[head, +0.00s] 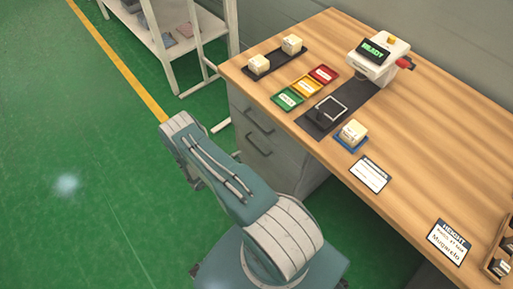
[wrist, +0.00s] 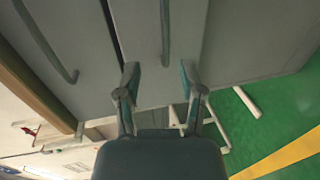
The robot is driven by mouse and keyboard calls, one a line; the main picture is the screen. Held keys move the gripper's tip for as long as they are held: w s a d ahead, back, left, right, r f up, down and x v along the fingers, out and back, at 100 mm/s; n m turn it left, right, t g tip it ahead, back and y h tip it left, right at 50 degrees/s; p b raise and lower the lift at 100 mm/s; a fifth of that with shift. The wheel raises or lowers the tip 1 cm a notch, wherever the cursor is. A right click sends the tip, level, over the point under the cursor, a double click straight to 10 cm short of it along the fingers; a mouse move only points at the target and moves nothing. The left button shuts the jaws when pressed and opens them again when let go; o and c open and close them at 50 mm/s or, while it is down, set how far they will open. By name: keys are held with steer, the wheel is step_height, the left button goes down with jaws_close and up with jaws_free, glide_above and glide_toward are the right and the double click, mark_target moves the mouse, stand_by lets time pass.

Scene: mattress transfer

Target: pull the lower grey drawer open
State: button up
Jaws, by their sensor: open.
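The lower grey drawer (head: 278,168) is in the cabinet under the desk in the head view, with its front looking flush. Its dark bar handle (head: 257,146) sits below the upper drawer's handle (head: 259,122). In the wrist view the lower drawer's front (wrist: 140,45) fills the upper middle, and its handle runs up from between the finger tips. My gripper (wrist: 158,80) is open, its two fingers spread on either side of the handle's line. I cannot tell whether it touches the handle. In the head view my arm hides the gripper.
The wooden desk (head: 400,143) carries small boxes, coloured cards and a device with a green display (head: 376,50). A white shelf rack (head: 175,45) stands at the back left. The green floor (head: 75,130) left of my arm is clear.

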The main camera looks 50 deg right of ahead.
mark_target(257, 147)
steer(key=x, duration=1.1)
steer(key=shift+s+f, duration=0.15)
steer(key=shift+f, duration=0.25)
steer(key=shift+a, duration=0.1)
steer(key=shift+c, duration=0.3)
jaws_close()
